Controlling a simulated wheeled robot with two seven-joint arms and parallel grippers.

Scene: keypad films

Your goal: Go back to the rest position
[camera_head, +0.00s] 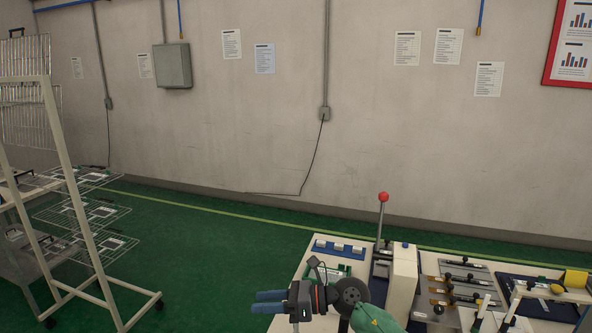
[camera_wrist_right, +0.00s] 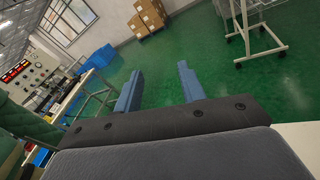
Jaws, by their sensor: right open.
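My right gripper (camera_head: 268,302) shows at the bottom middle of the head view, at the left edge of the workbench, with its blue fingers pointing left. In the right wrist view its two blue fingers (camera_wrist_right: 158,88) stand apart with nothing between them, over green floor. The gripper is open and empty. My left gripper is in neither view.
The workbench (camera_head: 300,284) holds a lever press with a red knob (camera_head: 383,197), tools and a blue strip holder (camera_head: 340,248). A wheeled rack (camera_head: 62,130) with wire shelves stands at left. Green floor between them is clear. Cardboard boxes (camera_wrist_right: 150,15) show in the wrist view.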

